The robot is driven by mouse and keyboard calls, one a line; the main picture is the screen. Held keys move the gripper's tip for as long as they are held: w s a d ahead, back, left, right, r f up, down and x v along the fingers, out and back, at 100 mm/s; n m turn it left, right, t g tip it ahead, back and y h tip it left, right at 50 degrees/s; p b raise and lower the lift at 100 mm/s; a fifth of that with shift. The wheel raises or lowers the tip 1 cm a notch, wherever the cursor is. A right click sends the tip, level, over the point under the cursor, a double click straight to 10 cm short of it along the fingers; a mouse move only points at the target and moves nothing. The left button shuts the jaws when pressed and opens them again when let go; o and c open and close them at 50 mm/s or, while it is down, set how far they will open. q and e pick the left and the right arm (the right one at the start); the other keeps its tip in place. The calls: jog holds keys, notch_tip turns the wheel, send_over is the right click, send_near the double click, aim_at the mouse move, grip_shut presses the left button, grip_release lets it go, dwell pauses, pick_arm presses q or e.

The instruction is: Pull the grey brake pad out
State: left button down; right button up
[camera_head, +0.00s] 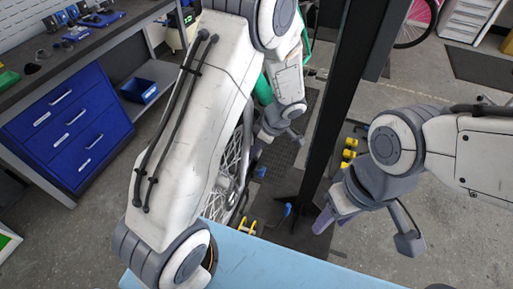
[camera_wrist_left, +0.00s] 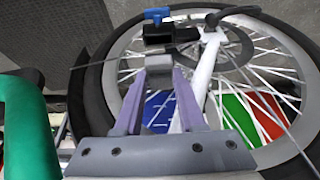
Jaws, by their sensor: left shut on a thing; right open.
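The grey brake pad (camera_wrist_left: 158,65) is a small grey block between the purple fingertips of my left gripper (camera_wrist_left: 158,74) in the left wrist view. The left gripper is shut on it. Just above it in that view is a black brake caliper (camera_wrist_left: 155,35) with a blue part (camera_wrist_left: 157,14) on top, beside the spoked wheel (camera_wrist_left: 122,42). I cannot tell whether the pad still touches the caliper. My right gripper (camera_head: 325,218) is open and empty, right of the dark post.
A dark upright post (camera_head: 345,90) stands between my two grippers. A light blue surface (camera_head: 265,265) lies at the front. A green tube (camera_wrist_left: 28,125) is close at the left in the wrist view. A workbench with blue drawers (camera_head: 70,130) stands at the left.

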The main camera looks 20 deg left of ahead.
pick_arm(q)
jog(key=shift+a+r, duration=0.3)
jog(key=shift+r, duration=0.55)
jog(key=shift+d+f, duration=0.1)
jog(key=shift+d, duration=0.7)
jog(key=d+b, duration=0.2)
jog(key=d, duration=0.8)
jog(key=shift+s+d, duration=0.25)
jog(key=shift+d, duration=0.05)
